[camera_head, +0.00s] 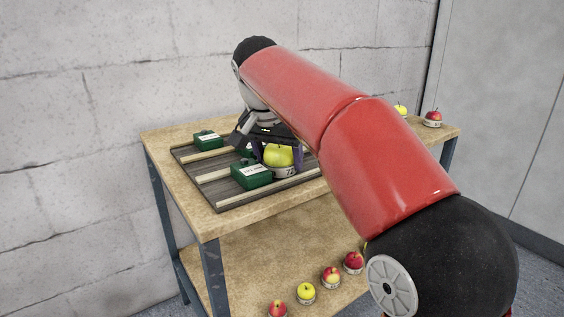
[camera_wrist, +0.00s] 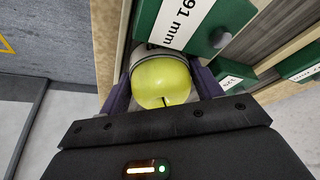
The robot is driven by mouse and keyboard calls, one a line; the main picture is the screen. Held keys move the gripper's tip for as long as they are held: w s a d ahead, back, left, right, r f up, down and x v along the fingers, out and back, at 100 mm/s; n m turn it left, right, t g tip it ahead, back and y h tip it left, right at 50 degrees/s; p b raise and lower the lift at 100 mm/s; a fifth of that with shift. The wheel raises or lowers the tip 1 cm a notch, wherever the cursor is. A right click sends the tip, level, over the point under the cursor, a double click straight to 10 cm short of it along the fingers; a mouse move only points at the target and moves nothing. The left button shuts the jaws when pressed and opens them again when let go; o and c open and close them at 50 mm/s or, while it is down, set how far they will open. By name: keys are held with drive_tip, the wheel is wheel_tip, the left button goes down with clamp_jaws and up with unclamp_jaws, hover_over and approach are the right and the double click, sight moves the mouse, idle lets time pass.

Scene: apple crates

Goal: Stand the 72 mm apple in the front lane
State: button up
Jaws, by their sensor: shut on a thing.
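A yellow-green apple (camera_head: 279,156) sits in a pale cup whose partly hidden label seems to read 72. My gripper (camera_head: 277,162) is shut on it from above, a dark finger on each side. The wrist view shows the apple (camera_wrist: 163,82) between the fingers (camera_wrist: 162,92), stem towards the camera. The slatted tray (camera_head: 228,200) has light strips dividing its lanes. The apple is just right of the front green block (camera_head: 250,176), in line with the front lane. I cannot tell whether the cup touches the tray floor.
Another green block (camera_head: 208,139) stands at the tray's back left, and one is partly hidden behind my gripper. A yellow apple (camera_head: 400,110) and a red apple (camera_head: 433,115) stand at the table's far right. Several apples stand on the lower shelf (camera_head: 240,265). My arm hides the table's middle right.

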drive_tip(key=o, duration=1)
drive_tip(key=shift+o, duration=0.2)
drive_tip(key=p+v, duration=0.3)
drive_tip(key=v, duration=0.9)
drive_tip(key=shift+r, duration=0.1)
drive_tip(key=s+d+f+n+y, duration=0.1)
drive_tip(key=s+d+f+n, duration=0.1)
drive_tip(key=s+d+f, duration=0.6)
drive_tip(key=s+d+f+n+t, duration=0.1)
drive_tip(key=s+d+f+n, duration=0.1)
drive_tip(key=s+d+f, duration=0.7)
drive_tip(key=s+f, duration=0.5)
drive_tip(key=f, duration=0.3)
drive_tip(key=shift+s+y, duration=0.15)
drive_tip(key=shift+y, duration=0.25)
drive_tip(key=shift+d, duration=0.1)
